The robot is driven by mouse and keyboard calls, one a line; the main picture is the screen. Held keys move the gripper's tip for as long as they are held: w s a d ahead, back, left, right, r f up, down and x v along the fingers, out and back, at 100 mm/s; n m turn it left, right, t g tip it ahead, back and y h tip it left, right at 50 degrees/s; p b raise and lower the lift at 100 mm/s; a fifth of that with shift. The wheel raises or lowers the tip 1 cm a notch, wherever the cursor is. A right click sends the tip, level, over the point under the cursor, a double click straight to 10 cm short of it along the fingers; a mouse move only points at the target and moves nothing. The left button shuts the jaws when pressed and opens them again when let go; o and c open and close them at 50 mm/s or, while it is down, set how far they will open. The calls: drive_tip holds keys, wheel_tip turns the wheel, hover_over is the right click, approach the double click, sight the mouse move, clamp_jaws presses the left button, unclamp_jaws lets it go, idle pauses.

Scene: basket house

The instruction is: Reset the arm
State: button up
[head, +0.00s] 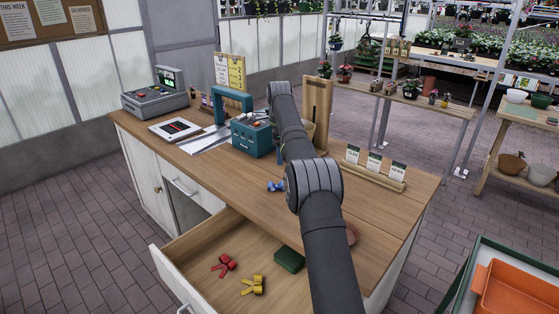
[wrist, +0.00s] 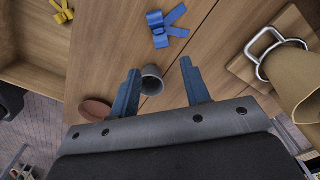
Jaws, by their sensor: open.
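My gripper (wrist: 163,88) shows in the wrist view with its two blue fingers spread apart and nothing gripped. A grey cup (wrist: 151,72) appears between the fingertips on the wooden counter; its distance below them is hard to tell. In the head view my dark arm reaches over the counter (head: 392,196), and my gripper cannot be made out there. A blue bow (head: 276,185) lies on the counter beside my arm, and it also shows at the top of the wrist view (wrist: 167,22).
The counter's drawer (head: 205,232) is open, holding a red bow (head: 224,266), a yellow bow (head: 253,285) and a green block (head: 289,260). A teal box (head: 251,138), a register (head: 155,98) and a card rack (head: 374,172) stand on the counter. A brown disc (wrist: 97,108) lies near the cup.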

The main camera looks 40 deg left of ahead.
sight(279, 185)
drive_tip(key=shift+f, duration=0.1)
idle(0.3)
wheel_tip(279, 185, down, 12)
drive_tip(key=shift+r, duration=1.9)
drive_tip(key=shift+f, duration=0.1)
